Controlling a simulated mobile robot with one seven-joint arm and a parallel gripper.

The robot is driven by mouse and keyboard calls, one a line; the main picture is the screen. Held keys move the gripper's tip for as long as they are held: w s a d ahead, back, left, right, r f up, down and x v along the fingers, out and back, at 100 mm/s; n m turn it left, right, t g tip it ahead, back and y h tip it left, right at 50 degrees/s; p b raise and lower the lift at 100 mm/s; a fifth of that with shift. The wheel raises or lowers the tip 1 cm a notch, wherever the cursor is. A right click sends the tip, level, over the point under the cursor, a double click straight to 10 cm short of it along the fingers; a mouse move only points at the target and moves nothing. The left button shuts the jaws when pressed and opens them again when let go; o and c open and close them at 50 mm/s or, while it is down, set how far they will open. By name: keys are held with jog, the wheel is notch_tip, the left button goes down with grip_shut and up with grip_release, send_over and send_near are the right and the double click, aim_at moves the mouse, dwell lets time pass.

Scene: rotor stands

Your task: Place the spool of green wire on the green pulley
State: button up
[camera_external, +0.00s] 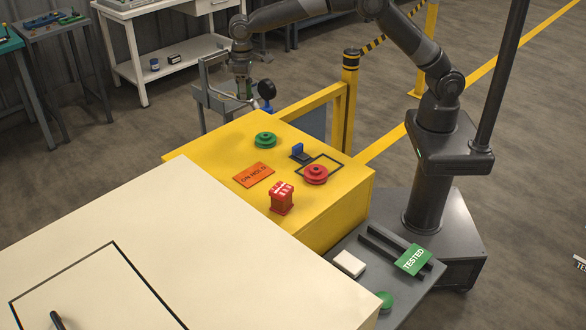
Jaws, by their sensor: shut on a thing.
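My gripper (242,72) points down at the far side of the yellow table, over a grey metal stand (213,97). It is shut on a small, mostly hidden thing; a bit of green (249,88) shows at the fingers, which may be the spool of green wire. I cannot tell whether it touches the stand. A green pulley-like disc (265,139) lies on the yellow table, apart from my gripper. Another green round thing (385,300) sits on the grey shelf at the lower right, partly hidden by the cream cabinet.
The yellow table (340,213) also bears a red pulley (316,175), an orange ON HOLD plate (254,175), a red block (281,197) and a blue piece (298,150). A dark gauge (267,89) stands beside my gripper. A yellow rail (310,102) runs behind the table.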

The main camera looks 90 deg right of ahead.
jog(key=s+d+r, duration=0.2)
jog(key=s, duration=0.8)
send_over(264, 133)
jog(key=shift+n, duration=0.4)
notch_tip(264, 133, down, 7)
jog(key=shift+a+f, duration=0.1)
jog(key=shift+f, duration=2)
jog(key=o, duration=1.1)
jog(key=shift+f, duration=0.15)
